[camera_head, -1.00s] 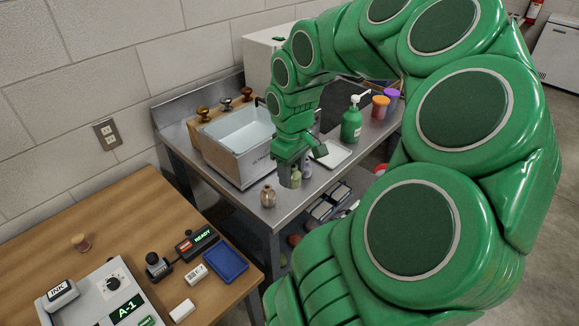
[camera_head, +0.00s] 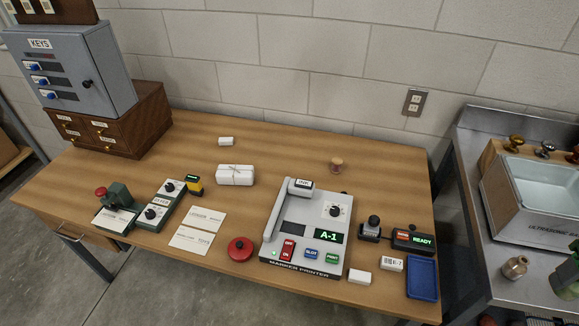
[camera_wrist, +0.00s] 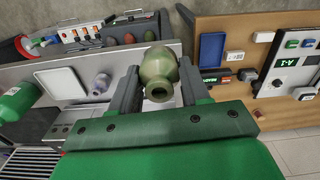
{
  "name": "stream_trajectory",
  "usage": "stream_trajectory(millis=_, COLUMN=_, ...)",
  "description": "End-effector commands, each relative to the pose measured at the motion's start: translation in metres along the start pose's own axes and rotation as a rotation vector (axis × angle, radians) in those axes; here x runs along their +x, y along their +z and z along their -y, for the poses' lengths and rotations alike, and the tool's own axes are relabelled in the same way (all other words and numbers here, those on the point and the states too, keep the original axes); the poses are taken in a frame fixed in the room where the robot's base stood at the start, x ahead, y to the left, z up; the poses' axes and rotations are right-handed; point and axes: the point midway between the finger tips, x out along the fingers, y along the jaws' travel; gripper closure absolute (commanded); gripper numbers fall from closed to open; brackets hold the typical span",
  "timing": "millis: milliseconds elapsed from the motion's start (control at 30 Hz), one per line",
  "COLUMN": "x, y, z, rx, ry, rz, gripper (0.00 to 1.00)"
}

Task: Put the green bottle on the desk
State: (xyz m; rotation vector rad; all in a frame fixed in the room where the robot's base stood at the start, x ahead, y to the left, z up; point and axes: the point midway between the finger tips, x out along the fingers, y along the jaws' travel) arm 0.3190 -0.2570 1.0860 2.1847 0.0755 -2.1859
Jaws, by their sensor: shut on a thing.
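My gripper (camera_wrist: 158,92) is shut on the green bottle (camera_wrist: 158,72), an olive-green bottle with its open mouth facing the wrist camera. The bottle sits between the two dark fingers over the edge of the steel bench. I cannot tell whether its base is clear of the bench. The wooden desk (camera_head: 285,140) fills the middle of the head view and also shows at the right of the wrist view (camera_wrist: 232,28).
The desk's back middle has bare wood.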

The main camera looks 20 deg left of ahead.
Motion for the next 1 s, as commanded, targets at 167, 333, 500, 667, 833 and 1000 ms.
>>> stream_trajectory(millis=167, x=-0.025, y=-0.001, z=0.0, rx=0.001, ry=0.001, rz=-0.003, gripper=0.88)
stream_trajectory(millis=333, x=-0.038, y=-0.007, z=-0.001, rx=-0.011, ry=-0.001, rz=-0.001, gripper=0.88)
stream_trajectory(millis=500, x=-0.038, y=-0.025, z=-0.002, rx=-0.042, ry=-0.001, rz=0.002, gripper=0.88)
stream_trajectory(millis=667, x=-0.04, y=-0.047, z=-0.002, rx=-0.077, ry=-0.001, rz=0.001, gripper=0.88)
stream_trajectory(millis=833, x=-0.042, y=-0.082, z=0.003, rx=-0.138, ry=-0.001, rz=0.002, gripper=0.88)
stream_trajectory(millis=1000, x=-0.045, y=-0.126, z=0.013, rx=-0.214, ry=0.0, rz=0.0, gripper=0.88)
